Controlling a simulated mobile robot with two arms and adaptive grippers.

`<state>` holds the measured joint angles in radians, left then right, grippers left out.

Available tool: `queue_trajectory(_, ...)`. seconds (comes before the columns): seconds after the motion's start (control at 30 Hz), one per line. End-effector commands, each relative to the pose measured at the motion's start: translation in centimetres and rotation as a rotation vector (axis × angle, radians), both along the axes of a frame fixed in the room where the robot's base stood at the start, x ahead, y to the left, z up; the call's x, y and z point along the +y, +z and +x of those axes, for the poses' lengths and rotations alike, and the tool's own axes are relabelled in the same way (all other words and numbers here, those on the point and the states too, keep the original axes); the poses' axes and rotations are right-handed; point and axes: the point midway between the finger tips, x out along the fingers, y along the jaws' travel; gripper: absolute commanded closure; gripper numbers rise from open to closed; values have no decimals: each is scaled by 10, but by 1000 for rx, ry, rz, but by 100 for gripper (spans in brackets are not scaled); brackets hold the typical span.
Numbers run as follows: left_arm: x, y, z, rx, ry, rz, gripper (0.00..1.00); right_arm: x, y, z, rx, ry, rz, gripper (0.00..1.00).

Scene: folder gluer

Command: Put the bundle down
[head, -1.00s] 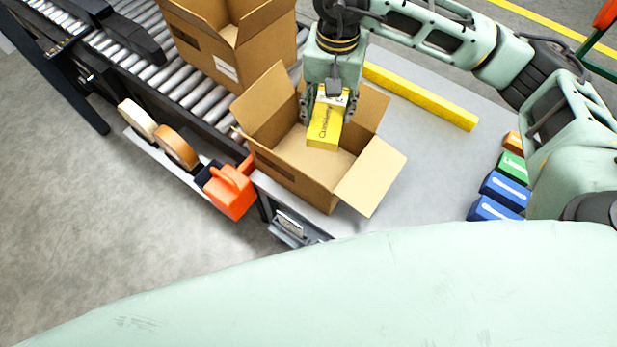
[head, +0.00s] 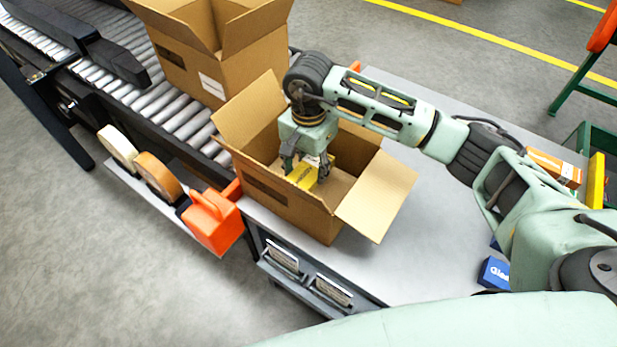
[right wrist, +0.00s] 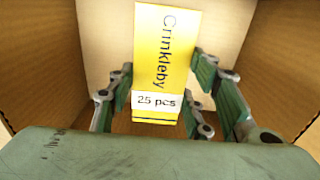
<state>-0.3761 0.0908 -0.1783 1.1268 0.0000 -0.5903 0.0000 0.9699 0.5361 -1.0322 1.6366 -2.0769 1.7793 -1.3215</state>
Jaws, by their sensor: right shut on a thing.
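The bundle (head: 301,178) is a small yellow pack, inside an open cardboard box (head: 300,216) on the grey table. My right gripper (head: 307,170) reaches down into this box and is shut on the bundle. I cannot tell whether the bundle touches the box floor. My left gripper is not in view.
A second open box (head: 190,65) stands on the roller conveyor (head: 165,105). Tape rolls (head: 157,176) and an orange tape dispenser (head: 212,222) sit on a side shelf at the front. A blue pack (head: 494,273) lies at the table's right. The table's middle (head: 420,215) is clear.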

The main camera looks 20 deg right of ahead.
Motion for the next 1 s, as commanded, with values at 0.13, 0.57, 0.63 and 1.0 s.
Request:
queue_trajectory(0.13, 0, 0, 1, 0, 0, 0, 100, 0, -14, -1, 3, 2, 0, 83)
queue_trajectory(0.57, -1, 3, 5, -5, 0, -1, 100, 1, -38, 0, -1, 3, 1, 83)
queue_trajectory(0.63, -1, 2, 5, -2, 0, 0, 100, 0, -39, 0, -1, 3, 1, 83)
queue_trajectory(1.0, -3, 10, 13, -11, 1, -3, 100, 0, -40, 0, 0, 2, 0, 42)
